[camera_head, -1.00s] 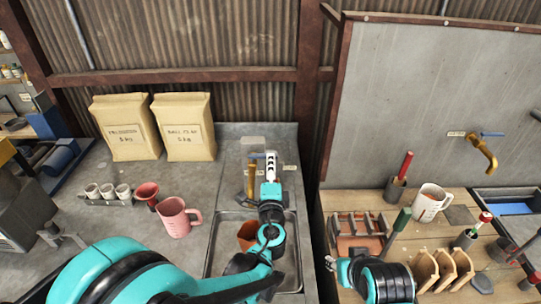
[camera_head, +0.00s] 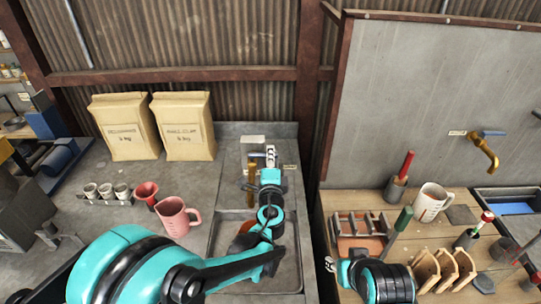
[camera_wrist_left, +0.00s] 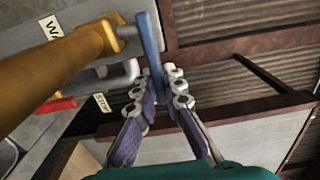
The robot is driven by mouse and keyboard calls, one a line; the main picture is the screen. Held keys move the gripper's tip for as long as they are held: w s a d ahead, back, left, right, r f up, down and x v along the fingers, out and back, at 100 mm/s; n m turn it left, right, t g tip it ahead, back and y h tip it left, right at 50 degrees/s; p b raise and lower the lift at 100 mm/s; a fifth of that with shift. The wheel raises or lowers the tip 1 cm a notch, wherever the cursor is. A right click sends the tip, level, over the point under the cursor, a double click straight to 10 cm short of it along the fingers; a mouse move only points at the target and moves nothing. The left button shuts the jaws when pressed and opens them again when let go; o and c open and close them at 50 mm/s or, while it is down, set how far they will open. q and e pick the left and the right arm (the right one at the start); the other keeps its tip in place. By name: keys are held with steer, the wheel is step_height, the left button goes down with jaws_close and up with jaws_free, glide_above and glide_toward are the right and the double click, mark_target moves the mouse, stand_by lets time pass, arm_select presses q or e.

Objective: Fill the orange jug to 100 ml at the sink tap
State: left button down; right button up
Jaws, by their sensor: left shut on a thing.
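The orange jug (camera_head: 238,243) stands in the sink (camera_head: 288,270), mostly hidden under my left arm in the head view; its water level cannot be seen. The brass tap (camera_head: 252,172) rises at the back of the sink, and its thick spout fills the upper left of the left wrist view (camera_wrist_left: 50,75). My left gripper (camera_head: 271,150) is at the tap. In the left wrist view its fingers (camera_wrist_left: 160,95) are shut on the blue tap lever (camera_wrist_left: 150,42). My right gripper (camera_head: 330,264) hangs near the wooden bench's left edge; its jaws are too small to read.
A pink jug (camera_head: 175,216), a red cup (camera_head: 147,192) and small cups (camera_head: 106,191) stand left of the sink. Two paper bags (camera_head: 185,127) stand behind. The wooden bench (camera_head: 420,240) on the right holds a white jug (camera_head: 431,202), racks and tools.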

arm_select(q)
steer(key=shift+s+m+h, duration=0.35)
steer(key=shift+m+h, duration=0.35)
steer(key=shift+h, duration=0.4)
steer(key=c, duration=1.6)
jaws_free()
steer(key=s+a, duration=0.1)
steer(key=s, duration=1.1)
steer(key=shift+a, duration=0.2)
